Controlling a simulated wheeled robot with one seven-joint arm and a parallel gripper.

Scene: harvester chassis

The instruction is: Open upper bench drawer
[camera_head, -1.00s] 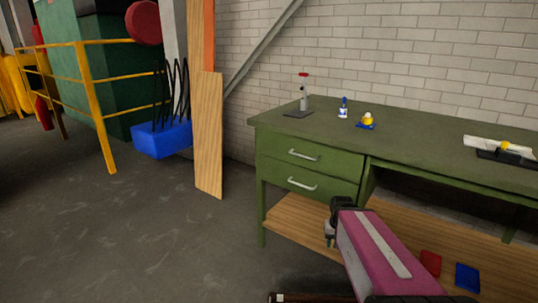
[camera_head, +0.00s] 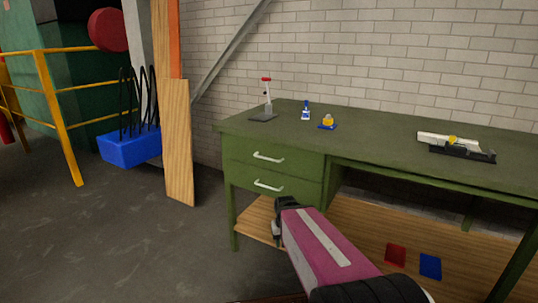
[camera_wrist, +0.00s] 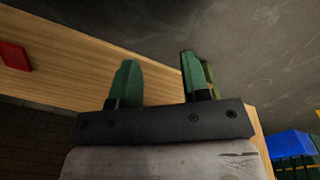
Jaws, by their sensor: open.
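The green bench (camera_head: 400,152) has two stacked drawers at its left end. The upper drawer (camera_head: 240,153) is closed and has a pale bar handle (camera_head: 268,157). The lower drawer (camera_head: 240,178) is also closed, with its own handle (camera_head: 268,185). My gripper (camera_head: 277,235) is in front of and below the lower drawer, apart from both handles. In the wrist view my gripper (camera_wrist: 158,82) shows two green-tipped fingers spread apart with nothing between them. No handle shows clearly in the wrist view.
A wooden lower shelf (camera_head: 350,235) holds a red item (camera_head: 396,255) and a blue item (camera_head: 430,266). A blue bin (camera_head: 130,148), a leaning plank (camera_head: 178,140) and a yellow railing (camera_head: 62,120) stand left. Small items lie on the benchtop.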

